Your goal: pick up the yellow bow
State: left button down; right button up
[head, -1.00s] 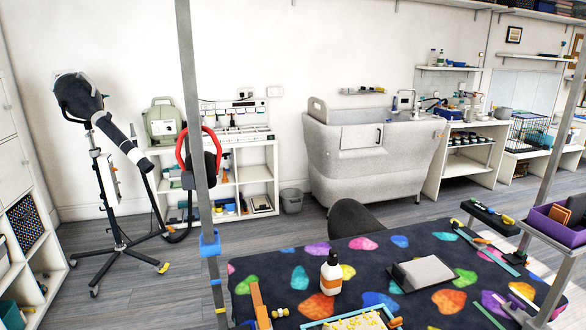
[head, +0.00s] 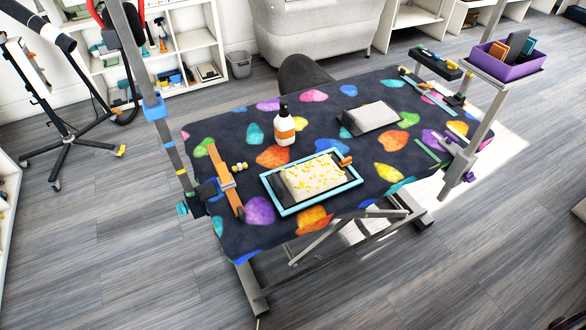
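A small pale-yellow piece (head: 239,167), which looks like the yellow bow, lies on the dark paw-print table top (head: 222,140) near its left end. It sits just right of an orange strip (head: 219,166). It is too small to make out its exact shape. Neither of my grippers is in view.
A blue-framed tray (head: 270,197) with a yellow-dotted pad lies right of the bow, with an orange piece (head: 345,161) at its corner. A white bottle (head: 284,128) stands behind. A grey pad (head: 371,117) lies farther right. Upright posts (head: 162,123) rise at both table ends.

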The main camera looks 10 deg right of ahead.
aim_at(239, 167)
jog(key=z, duration=0.3)
jog(key=i+j+z, duration=0.1)
jog(key=j+z, duration=0.7)
jog(key=i+j+z, duration=0.1)
jog(key=j+z, duration=0.3)
jog(key=l, duration=0.1)
